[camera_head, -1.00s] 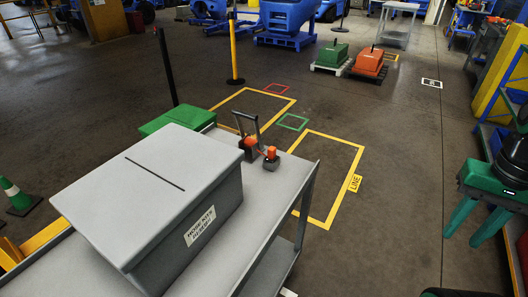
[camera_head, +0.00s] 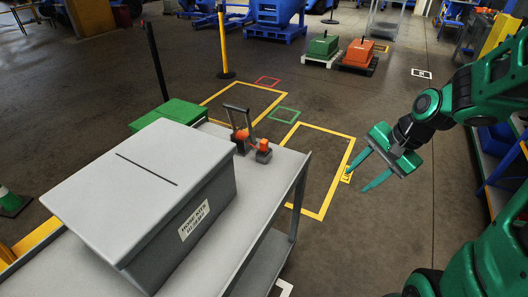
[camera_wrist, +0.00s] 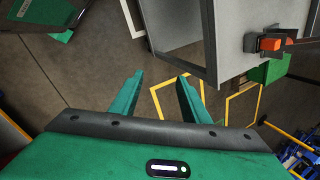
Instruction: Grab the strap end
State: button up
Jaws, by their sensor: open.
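The strap appears as small orange parts on dark fittings at the far right corner of the grey cart's top. One orange end (camera_head: 264,145) sits on a dark block, and another orange piece (camera_head: 241,135) is beside it by an upright handle. The wrist view shows an orange piece (camera_wrist: 268,44) at upper right, with a thin strap running right. My gripper (camera_head: 356,184) is open and empty, to the right of the cart and apart from the strap. Its two green fingers also show in the wrist view (camera_wrist: 160,76). Which orange part is the strap's free end is hard to tell.
The grey cart (camera_head: 240,200) carries a large grey slotted box (camera_head: 140,175). A green box (camera_head: 168,113) stands behind it. Yellow floor outlines (camera_head: 350,150) lie beyond. Green (camera_head: 322,46) and orange (camera_head: 360,56) weights stand on pallets farther back. Open floor lies right of the cart.

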jog(key=w+a+f+m+t+y, duration=0.2)
jog(key=w+a+m+y, duration=0.25)
jog(key=w+a, duration=0.4)
jog(key=m+t+y, duration=0.2)
jog(key=m+y, duration=0.2)
jog(key=m, duration=0.5)
send_near(267, 145)
jog(key=shift+t, duration=0.3)
jog(key=x, duration=0.5)
jog(key=shift+s+a, duration=0.1)
jog(key=shift+s, duration=0.15)
jog(key=shift+h, duration=0.25)
jog(key=shift+x, duration=3.15)
jog(key=shift+f, duration=0.1)
jog(key=shift+c, duration=0.7)
grip_shut()
